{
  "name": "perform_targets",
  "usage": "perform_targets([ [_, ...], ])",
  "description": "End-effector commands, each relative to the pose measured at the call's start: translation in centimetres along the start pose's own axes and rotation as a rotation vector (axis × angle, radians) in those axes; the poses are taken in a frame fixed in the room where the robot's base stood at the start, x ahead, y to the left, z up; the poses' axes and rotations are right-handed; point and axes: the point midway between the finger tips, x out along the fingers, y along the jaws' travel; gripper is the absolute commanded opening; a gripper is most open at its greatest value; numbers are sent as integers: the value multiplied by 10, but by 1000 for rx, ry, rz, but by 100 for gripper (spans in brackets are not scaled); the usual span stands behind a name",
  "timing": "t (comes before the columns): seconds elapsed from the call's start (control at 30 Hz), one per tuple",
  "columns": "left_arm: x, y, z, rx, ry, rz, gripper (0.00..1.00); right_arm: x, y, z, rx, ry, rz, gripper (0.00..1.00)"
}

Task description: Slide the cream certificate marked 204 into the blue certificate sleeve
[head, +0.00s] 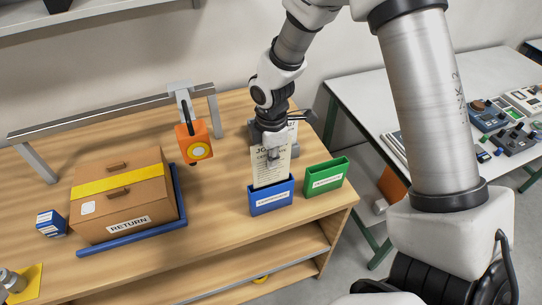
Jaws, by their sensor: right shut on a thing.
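The cream certificate (268,172) hangs upright in my right gripper (272,150). Its lower edge is at the mouth of the blue certificate sleeve (271,200) and seems to be hidden behind the sleeve's front wall; how deep it sits I cannot tell. The print on the certificate is partly covered by the gripper, and I cannot read the number 204. My right gripper is shut on the certificate's upper part, above the sleeve. My left gripper is not in view.
A green sleeve (325,178) stands right of the blue one, near the table's right edge. A cardboard box (120,205) marked RETURN sits on a blue tray (181,205). An orange device (193,145) hangs from a metal rail (110,108). A second table (365,100) is at right.

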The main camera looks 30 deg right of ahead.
Motion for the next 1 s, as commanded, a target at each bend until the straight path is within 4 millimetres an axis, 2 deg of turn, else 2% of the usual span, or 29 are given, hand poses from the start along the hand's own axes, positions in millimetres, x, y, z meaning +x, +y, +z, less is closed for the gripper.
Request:
perform_targets([
  [1.0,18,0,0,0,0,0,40,32,0,0,0,0,0,0],
])
